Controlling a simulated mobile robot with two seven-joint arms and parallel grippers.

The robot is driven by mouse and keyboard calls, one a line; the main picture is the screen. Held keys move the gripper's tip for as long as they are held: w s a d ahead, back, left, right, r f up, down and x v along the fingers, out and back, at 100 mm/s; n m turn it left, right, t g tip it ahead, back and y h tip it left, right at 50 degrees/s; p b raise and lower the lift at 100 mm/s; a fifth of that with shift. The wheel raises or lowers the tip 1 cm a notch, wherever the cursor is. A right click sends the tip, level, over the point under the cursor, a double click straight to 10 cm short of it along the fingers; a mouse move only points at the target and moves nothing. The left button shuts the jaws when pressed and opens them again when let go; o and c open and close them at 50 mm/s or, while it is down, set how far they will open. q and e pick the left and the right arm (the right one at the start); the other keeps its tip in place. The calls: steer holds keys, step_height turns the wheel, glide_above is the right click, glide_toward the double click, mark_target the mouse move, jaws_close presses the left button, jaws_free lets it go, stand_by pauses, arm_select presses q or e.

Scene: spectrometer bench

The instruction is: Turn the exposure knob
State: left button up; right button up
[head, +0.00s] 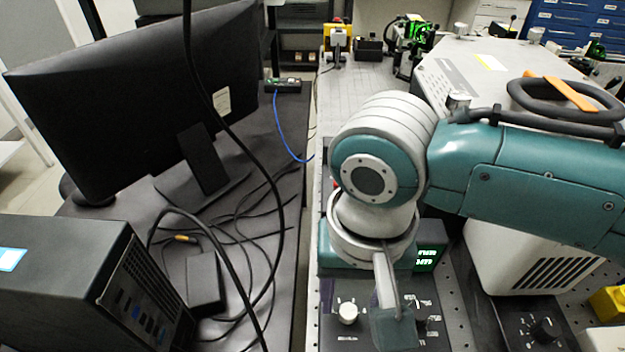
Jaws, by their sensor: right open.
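A dark control panel (335,336) lies at the bottom centre. It carries a pale round knob (348,313) with tick marks around it and, to its right, a dark knob (422,325). The labels are too small to read, so I cannot tell which is the exposure knob. My right gripper (392,325) points down over the panel, between the two knobs in the picture, and hides part of the panel and of the dark knob's surroundings. It is open. Whether it touches a knob cannot be told. My left gripper is out of view.
A small green display (426,258) stands behind the panel. Another black knob (545,328) sits on a panel at the lower right, before a white vented box (530,260). A monitor (140,90), a computer case (80,285) and loose cables fill the left desk.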

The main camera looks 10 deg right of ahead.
mark_target(348, 312)
steer(key=shift+f, duration=1.05)
steer(key=shift+c, duration=0.4)
jaws_close()
